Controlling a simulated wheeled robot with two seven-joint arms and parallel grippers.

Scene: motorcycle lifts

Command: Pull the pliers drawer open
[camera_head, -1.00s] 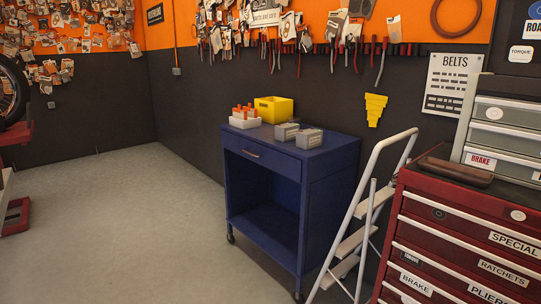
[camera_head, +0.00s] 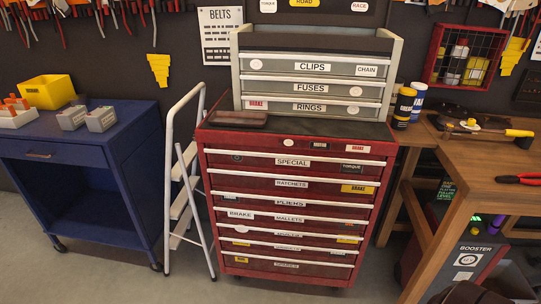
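A red tool cabinet (camera_head: 209,180) stands in the middle of the head view, facing me. Its pliers drawer (camera_head: 290,204) is the third from the top, between the ratchets drawer (camera_head: 292,184) and the mallets drawer (camera_head: 289,218). The pliers drawer is shut, its front flush with the others, and a pale handle strip runs along its top edge. Neither of my grippers shows in the head view.
A white stepladder (camera_head: 188,190) stands close to the cabinet's left, beside a blue cart (camera_head: 75,165). A wooden workbench (camera_head: 455,205) is close on the right. A grey drawer unit (camera_head: 313,88) sits on top. Floor in front looks clear.

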